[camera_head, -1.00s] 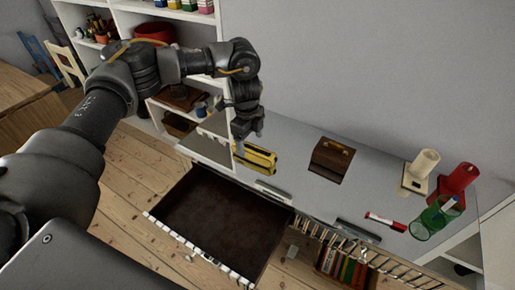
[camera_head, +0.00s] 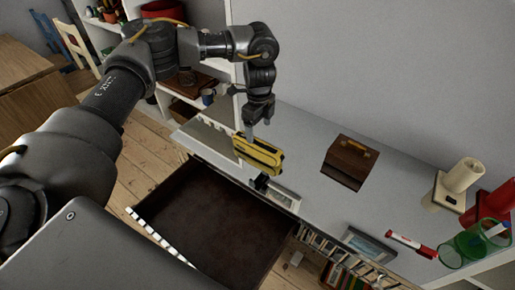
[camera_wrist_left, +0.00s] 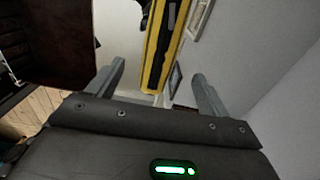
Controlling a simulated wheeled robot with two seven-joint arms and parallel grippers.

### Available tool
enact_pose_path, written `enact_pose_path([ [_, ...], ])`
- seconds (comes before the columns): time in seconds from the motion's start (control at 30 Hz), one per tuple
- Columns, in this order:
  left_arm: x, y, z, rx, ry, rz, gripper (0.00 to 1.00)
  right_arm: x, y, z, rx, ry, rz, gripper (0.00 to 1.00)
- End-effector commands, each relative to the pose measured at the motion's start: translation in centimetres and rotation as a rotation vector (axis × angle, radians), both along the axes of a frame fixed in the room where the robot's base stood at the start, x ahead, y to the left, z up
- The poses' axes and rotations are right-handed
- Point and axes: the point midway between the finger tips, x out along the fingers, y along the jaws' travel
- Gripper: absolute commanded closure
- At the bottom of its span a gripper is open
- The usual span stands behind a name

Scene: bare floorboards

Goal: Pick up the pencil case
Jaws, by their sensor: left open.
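The yellow and black pencil case (camera_head: 258,154) lies on the grey desk top, toward its left end. My left gripper (camera_head: 259,122) points down just above and behind the left part of the case. In the left wrist view the open left gripper (camera_wrist_left: 158,78) has one finger on each side, with the long yellow case (camera_wrist_left: 163,45) running up the picture between them. The fingers appear apart from the case; the exact gap in height cannot be told. My right gripper is not in view.
An open, empty-looking dark drawer (camera_head: 215,220) juts out below.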

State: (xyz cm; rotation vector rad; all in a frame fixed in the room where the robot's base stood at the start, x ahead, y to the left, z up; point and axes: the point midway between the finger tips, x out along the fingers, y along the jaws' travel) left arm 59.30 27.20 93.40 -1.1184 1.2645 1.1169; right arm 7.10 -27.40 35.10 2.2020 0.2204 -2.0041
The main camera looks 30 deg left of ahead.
Motion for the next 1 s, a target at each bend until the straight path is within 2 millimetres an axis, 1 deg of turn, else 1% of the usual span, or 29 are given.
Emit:
enact_pose_path([
  [0.1, -0.1, 0.0, -1.9, 0.001, 0.004, 0.001, 0.21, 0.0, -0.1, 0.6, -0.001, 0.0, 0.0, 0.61],
  [0.2, -0.1, 0.1, -3.4, 0.001, 0.003, 0.002, 0.21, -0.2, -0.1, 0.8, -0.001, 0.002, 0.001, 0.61],
  [0.3, -0.1, 0.1, -4.2, 0.0, 0.002, 0.001, 0.21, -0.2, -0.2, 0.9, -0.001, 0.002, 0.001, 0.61],
  [0.47, -0.1, 0.2, -4.6, 0.0, 0.001, 0.003, 0.21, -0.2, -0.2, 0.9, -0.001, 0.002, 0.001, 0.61],
  [0.57, -0.1, 0.3, -5.2, 0.001, 0.003, 0.003, 0.21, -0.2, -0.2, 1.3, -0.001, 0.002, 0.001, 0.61],
  [0.7, -0.1, 0.4, -7.2, 0.002, 0.004, 0.004, 0.21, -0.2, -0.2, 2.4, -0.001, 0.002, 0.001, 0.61],
  [0.8, 0.0, 0.5, -8.7, 0.001, 0.003, 0.004, 0.21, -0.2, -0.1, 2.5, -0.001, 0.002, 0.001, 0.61],
  [0.9, 0.0, 0.4, -9.5, 0.001, 0.002, 0.003, 0.21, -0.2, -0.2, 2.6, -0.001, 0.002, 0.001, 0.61],
  [1.0, 0.0, 0.4, -9.8, 0.0, 0.0, 0.002, 0.21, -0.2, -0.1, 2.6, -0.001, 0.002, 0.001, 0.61],
])
